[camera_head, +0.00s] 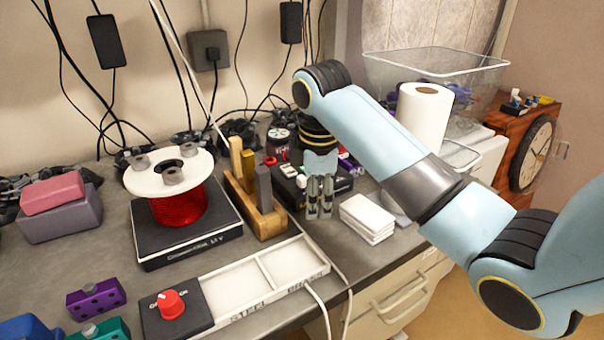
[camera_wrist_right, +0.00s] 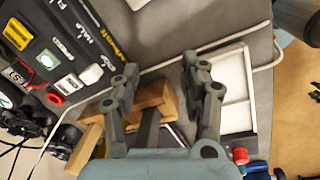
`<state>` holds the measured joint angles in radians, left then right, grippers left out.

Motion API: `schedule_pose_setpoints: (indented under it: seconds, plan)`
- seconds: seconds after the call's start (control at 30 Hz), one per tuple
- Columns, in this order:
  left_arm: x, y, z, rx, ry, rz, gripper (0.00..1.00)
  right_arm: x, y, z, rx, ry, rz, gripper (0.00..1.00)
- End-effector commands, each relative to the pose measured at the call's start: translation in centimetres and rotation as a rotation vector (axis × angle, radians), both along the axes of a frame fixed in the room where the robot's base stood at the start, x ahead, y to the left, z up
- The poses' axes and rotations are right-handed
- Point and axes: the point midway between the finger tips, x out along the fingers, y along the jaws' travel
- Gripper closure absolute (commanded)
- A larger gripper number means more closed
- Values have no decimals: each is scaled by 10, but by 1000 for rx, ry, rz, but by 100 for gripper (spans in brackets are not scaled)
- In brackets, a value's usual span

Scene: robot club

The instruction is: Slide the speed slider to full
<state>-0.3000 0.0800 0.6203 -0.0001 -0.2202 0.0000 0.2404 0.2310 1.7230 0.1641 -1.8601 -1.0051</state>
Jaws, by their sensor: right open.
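A black control box (camera_head: 340,184) with coloured labels lies behind my right gripper (camera_head: 320,214) in the head view. In the right wrist view the box (camera_wrist_right: 72,38) fills the upper left, with yellow, white and green patches, a red ring and a white block-like cap (camera_wrist_right: 91,75) near its edge. That cap may be the speed slider; I cannot tell for sure. My right gripper also shows in the wrist view (camera_wrist_right: 158,68), with its fingers apart and nothing held. It points down at the box's near side, apart from the cap. My left gripper is not in view.
A wooden rack (camera_head: 263,221) with upright bars stands left of my right gripper. White cards (camera_head: 367,218) lie to its right. A white tray (camera_head: 239,283) and a box with a red knob (camera_head: 171,304) lie in front. A red spool (camera_head: 180,205) stands left.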

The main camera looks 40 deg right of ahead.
Motion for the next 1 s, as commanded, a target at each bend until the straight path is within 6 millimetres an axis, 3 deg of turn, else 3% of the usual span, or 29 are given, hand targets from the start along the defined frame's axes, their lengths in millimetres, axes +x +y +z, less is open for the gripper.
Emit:
schedule_pose_setpoints:
  seconds: [0.03,0.13,0.3,0.4,0.6,1.0]
  plan:
    - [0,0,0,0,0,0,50,27,-10,20,-1,18,80,56]
    - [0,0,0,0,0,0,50,60,-23,50,13,65,239,56]
    - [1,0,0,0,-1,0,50,87,-36,85,41,105,403,56]
    - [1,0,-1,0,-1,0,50,91,-38,90,49,113,439,56]
    - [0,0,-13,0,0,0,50,91,-38,61,50,116,445,56]
    - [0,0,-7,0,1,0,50,91,-37,-5,49,113,443,56]
